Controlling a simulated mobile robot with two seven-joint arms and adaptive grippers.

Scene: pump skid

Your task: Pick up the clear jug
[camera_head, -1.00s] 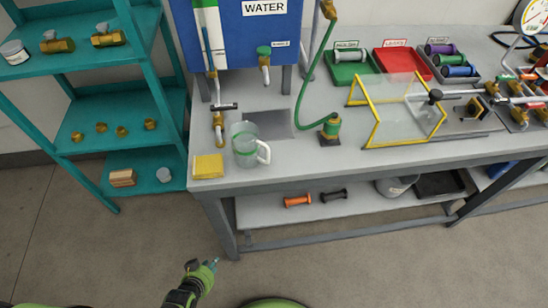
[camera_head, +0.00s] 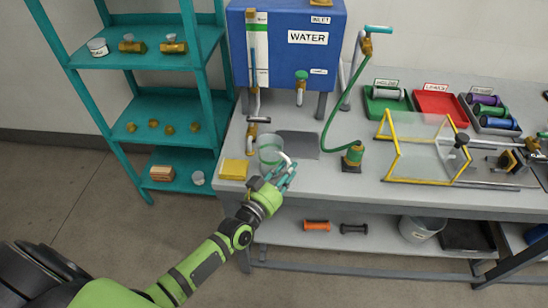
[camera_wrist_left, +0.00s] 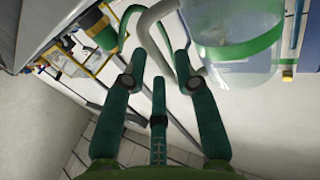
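The clear jug (camera_head: 268,152) has a green band and a pale handle and stands upright on the grey bench, near its left front corner. My left gripper (camera_head: 284,176) is at the handle side of the jug, in front of the bench, and partly covers the jug. In the left wrist view, the clear jug (camera_wrist_left: 235,45) fills the upper right. There my left gripper (camera_wrist_left: 160,62) is open, with its fingers apart and the curved handle showing between and just beyond the fingertips. I cannot tell whether they touch it. My right gripper is not in view.
A yellow sponge-like block (camera_head: 233,169) lies left of the jug. A blue water tank (camera_head: 290,45) stands behind it, and a green hose (camera_head: 333,110) runs down on the right. A yellow-framed clear guard (camera_head: 415,145) is farther right. A teal shelf (camera_head: 160,110) stands left.

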